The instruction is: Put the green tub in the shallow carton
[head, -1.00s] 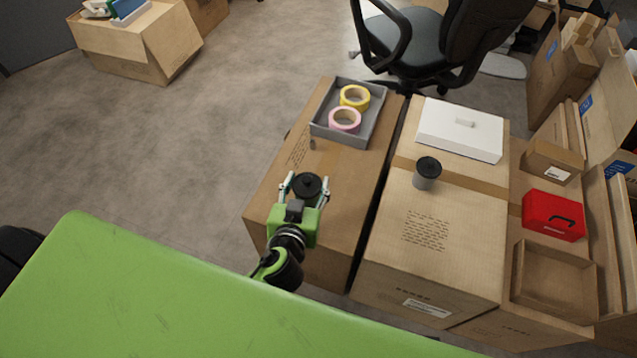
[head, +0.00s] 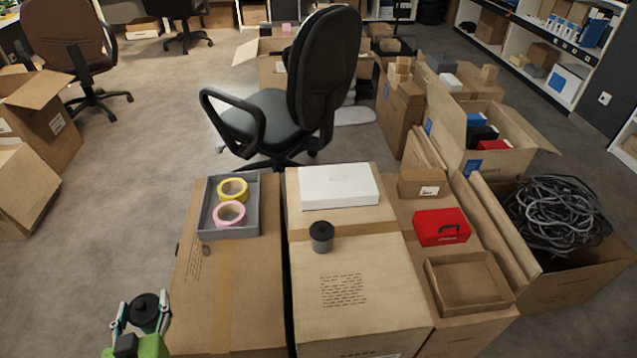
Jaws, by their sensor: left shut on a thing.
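My left gripper (head: 143,306) is at the lower left of the head view, shut on a tub with a black lid (head: 145,308). Mostly the lid shows, and I cannot tell the body's colour. The gripper appears beside the near left part of the left big carton. The shallow carton (head: 447,299), open and empty, sits on the right-hand carton at the lower right, far from the gripper. Another tub, grey with a black lid (head: 321,238), stands upright on the middle carton. My right gripper is not in view.
A grey tray (head: 207,232) with yellow tape (head: 233,189) and pink tape (head: 229,214) is on the left carton (head: 205,295). A white box (head: 339,186) lies on the middle carton. A red case (head: 441,227) and a small carton (head: 422,183) stand behind the shallow carton.

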